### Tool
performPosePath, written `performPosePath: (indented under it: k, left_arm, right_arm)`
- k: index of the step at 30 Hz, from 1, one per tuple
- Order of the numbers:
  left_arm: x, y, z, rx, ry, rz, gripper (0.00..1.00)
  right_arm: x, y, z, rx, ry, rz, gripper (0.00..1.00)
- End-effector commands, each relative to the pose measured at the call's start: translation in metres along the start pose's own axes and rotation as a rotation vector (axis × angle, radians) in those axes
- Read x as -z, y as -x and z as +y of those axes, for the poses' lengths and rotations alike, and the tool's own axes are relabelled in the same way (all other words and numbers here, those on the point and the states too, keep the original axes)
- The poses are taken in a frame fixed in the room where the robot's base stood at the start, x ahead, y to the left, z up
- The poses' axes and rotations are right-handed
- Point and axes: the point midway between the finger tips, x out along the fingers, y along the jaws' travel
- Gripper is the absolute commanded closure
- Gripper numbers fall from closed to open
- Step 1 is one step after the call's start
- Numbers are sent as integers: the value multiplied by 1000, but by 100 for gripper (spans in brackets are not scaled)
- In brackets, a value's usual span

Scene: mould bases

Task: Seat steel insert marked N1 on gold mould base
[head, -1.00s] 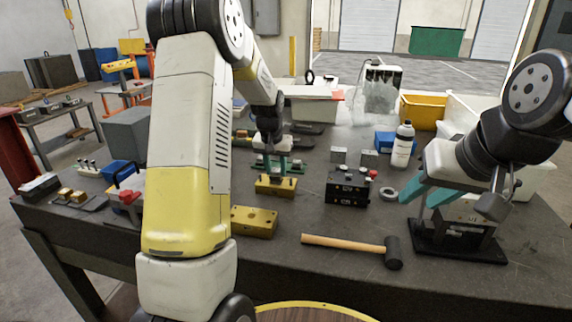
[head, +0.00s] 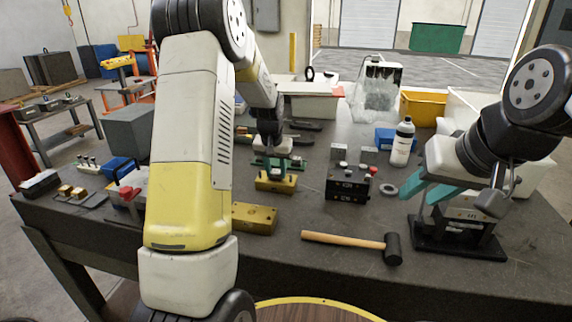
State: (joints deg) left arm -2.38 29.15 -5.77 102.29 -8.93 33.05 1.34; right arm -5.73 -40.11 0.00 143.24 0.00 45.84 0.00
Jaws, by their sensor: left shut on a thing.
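A gold mould base (head: 262,186) lies near the middle of the bench, and a second gold block (head: 254,219) lies nearer the front. My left gripper (head: 275,171) points down directly over the farther gold base. It is shut on a small steel insert, mostly hidden between the fingers and very close to the base's top. I cannot read its mark or tell whether it touches the base. My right gripper (head: 416,194) has its teal fingers apart and is empty, above the black-based fixture (head: 460,243) at the right.
A green piece (head: 303,165) lies just behind the gold base. A black block with knobs (head: 347,190) stands to its right. Bench between is clear.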

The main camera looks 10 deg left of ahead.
Motion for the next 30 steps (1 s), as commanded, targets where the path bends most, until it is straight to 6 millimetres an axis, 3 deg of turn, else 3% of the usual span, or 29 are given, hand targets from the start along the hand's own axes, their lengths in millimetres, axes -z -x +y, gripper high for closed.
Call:
performPosePath:
  k: [9,10,14,23,30]
  left_arm:
    - [0,-1,0,0,0,2,100]
    - [0,-1,0,0,0,2,64]
    - [0,-1,0,0,0,2,40]
    - [0,0,0,0,0,0,40]
    - [1,31,0,0,0,6,40]
  right_arm:
    - [0,0,0,0,0,0,64]
    - [0,0,0,0,0,0,64]
    - [0,0,0,0,0,0,64]
    - [0,0,0,0,0,0,64]
    - [0,0,0,0,0,0,64]
